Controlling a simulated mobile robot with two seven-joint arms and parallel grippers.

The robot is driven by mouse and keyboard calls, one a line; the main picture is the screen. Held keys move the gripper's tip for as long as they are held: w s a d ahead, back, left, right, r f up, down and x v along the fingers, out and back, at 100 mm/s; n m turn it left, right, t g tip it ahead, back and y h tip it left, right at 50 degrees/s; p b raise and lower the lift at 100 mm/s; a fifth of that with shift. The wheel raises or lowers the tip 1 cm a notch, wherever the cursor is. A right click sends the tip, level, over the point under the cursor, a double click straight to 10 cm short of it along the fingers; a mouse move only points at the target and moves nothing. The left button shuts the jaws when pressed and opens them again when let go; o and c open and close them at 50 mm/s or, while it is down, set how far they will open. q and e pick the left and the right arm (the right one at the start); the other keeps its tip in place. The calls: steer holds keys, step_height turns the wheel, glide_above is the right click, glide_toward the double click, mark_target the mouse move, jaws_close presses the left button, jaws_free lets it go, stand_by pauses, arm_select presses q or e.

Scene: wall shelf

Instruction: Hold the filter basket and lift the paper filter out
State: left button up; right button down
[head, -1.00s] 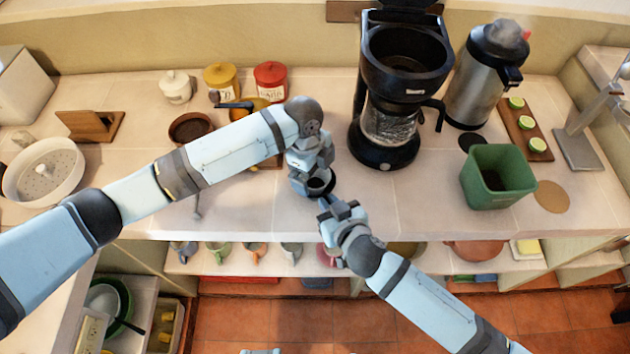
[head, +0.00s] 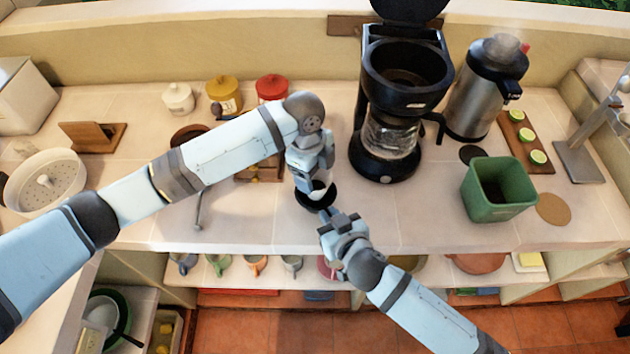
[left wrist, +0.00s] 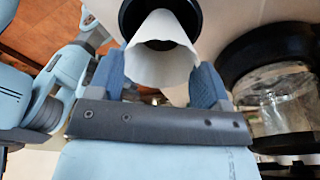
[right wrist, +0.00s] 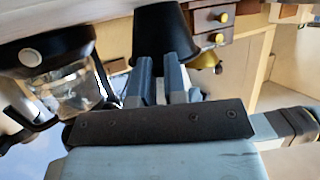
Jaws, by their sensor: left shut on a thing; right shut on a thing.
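The black filter basket (head: 311,200) is at the counter's front part, below my left gripper (head: 313,178). The white paper filter (left wrist: 160,62) is between the left fingers in the left wrist view, and the left gripper is shut on it. The filter stands out of the basket's mouth (left wrist: 190,14); a little white also shows in the head view (head: 319,187). My right gripper (head: 328,217) is shut on the basket from the front side. The basket's dark body shows beyond its fingers in the right wrist view (right wrist: 162,32); the exact grip spot is hidden.
A black coffee maker (head: 372,169) with its lid up stands right of the basket. A steel flask (head: 470,104), a green bin (head: 497,190) and a board with lime halves (head: 524,142) are further right. Jars (head: 223,92) stand behind the left arm. Mugs (head: 255,264) sit on the shelf below.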

steer(key=c, duration=1.1)
jaws_free()
arm_select(q)
step_height(320, 180, up, 6)
steer(key=shift+f, duration=0.15)
arm_select(e)
steer(key=shift+s, duration=0.1)
